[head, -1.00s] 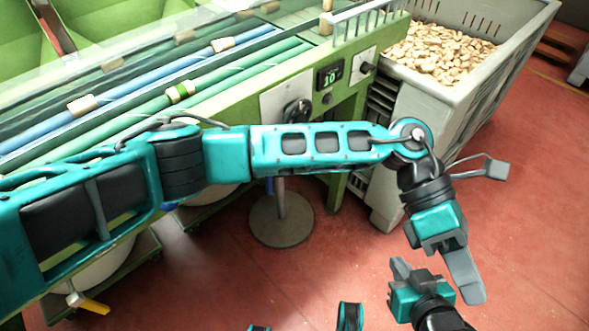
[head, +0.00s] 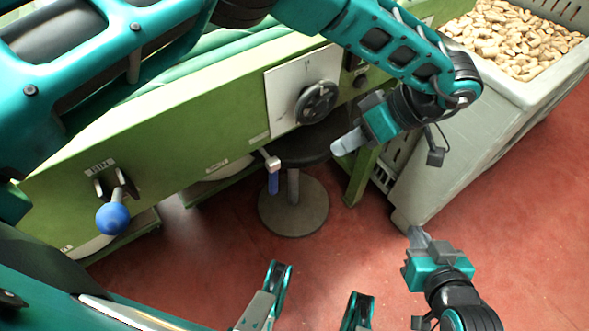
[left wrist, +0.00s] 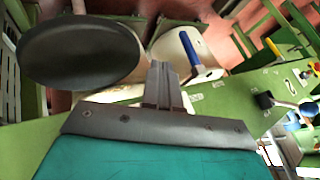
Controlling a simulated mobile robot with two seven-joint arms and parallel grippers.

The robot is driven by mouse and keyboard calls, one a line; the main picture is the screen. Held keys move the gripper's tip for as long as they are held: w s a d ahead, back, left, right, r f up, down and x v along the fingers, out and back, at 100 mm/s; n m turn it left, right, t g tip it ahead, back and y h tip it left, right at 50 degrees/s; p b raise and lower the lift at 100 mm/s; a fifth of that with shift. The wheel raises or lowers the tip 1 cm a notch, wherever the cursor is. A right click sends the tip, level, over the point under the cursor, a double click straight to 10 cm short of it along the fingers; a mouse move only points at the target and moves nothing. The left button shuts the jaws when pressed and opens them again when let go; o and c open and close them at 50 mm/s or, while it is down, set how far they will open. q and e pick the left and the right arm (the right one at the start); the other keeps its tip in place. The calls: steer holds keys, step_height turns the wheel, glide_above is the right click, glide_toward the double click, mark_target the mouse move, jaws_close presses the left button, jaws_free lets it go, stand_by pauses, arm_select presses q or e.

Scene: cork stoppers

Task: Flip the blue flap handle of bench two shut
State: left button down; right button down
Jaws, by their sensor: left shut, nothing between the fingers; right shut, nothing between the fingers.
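The blue flap handle (head: 273,182) hangs down from a pale lever under the lower edge of the green bench (head: 185,135). It also shows in the left wrist view (left wrist: 190,47), right of the fingers. My left gripper (head: 337,147) is shut and empty, its fingertips pointing left, to the right of the handle and apart from it in the head view. In the left wrist view its fingers (left wrist: 163,80) point up towards the handle's side. My right gripper (head: 416,236) is shut and empty over the floor at lower right. The bench's number is not readable.
A blue ball knob (head: 113,218) sticks out of the bench front at left. A black handwheel (head: 316,102) is on a white plate. A round stool (head: 293,205) stands below. A grey bin (head: 470,130) of corks stands right. Red floor is open at lower right.

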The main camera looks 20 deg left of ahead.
arm_select(q)
steer(key=s+a+f, duration=0.4)
steer(key=a+f, duration=0.3)
steer(key=a, duration=0.1)
steer(key=shift+s+a+f+b, duration=0.2)
steer(key=shift+s+f+b, duration=0.1)
steer(key=shift+b, duration=0.15)
stand_by(0.5)
steer(key=shift+s+a+f, duration=0.1)
steer(key=shift+s+f, duration=0.05)
steer(key=shift+s, duration=0.05)
